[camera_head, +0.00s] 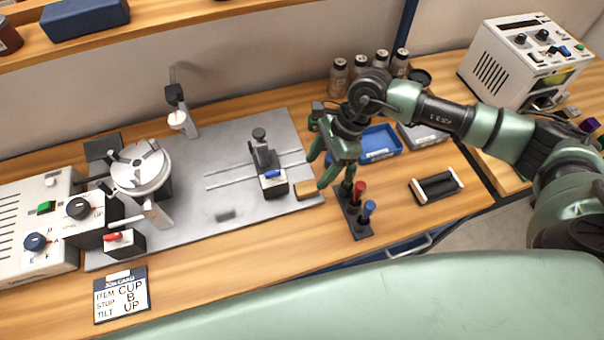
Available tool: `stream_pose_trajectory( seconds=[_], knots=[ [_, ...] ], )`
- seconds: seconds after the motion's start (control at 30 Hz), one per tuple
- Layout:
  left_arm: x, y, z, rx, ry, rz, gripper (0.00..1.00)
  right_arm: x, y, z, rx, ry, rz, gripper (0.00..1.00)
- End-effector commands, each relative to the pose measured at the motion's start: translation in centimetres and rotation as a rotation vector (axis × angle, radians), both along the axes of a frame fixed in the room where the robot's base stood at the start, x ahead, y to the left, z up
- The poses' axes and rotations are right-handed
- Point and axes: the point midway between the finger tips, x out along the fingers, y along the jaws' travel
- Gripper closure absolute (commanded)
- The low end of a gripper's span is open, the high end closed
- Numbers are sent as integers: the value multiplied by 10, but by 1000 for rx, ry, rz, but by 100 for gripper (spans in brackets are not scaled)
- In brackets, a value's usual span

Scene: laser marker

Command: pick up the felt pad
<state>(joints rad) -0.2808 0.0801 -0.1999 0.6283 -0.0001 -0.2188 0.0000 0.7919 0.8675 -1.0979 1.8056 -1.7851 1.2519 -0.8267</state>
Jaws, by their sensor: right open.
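Two small pieces could be the felt pad, and I cannot tell for sure which is. A tan block (306,190) lies at the right edge of the grey metal plate (230,180). A small grey-green piece (225,214) lies flat near the plate's front edge. My right gripper (316,172) is open and points down, its fingertips close to the tan block. Whether a finger touches the block is unclear. The gripper is well to the right of the grey-green piece. My left gripper is not in view.
A clamp post with a blue-topped block (273,186) stands left of the gripper. A black stand with red and blue knobbed tools (360,212) is close on its right. A blue tray (380,145), bottles (338,77) and a black cradle (437,187) are nearby.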

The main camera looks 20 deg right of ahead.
Motion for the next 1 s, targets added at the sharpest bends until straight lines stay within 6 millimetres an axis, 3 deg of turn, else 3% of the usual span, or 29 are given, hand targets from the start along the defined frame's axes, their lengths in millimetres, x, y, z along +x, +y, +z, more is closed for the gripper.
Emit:
stream_pose_trajectory(
  seconds=[0.4, 0.6, 0.83, 0.87, 1.0],
  knots=[
    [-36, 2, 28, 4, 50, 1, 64, 3, 17, -46, 1, 6, 0, 40],
    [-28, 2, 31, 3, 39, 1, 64, 4, 24, -68, 1, 2, 0, 40],
    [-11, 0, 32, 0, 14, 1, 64, 4, 24, -70, 1, 2, 1, 40],
    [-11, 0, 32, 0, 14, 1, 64, 4, 24, -70, 1, 2, 1, 46],
    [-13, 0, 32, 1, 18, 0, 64, 4, 24, -70, 1, 2, 1, 84]
  ],
)
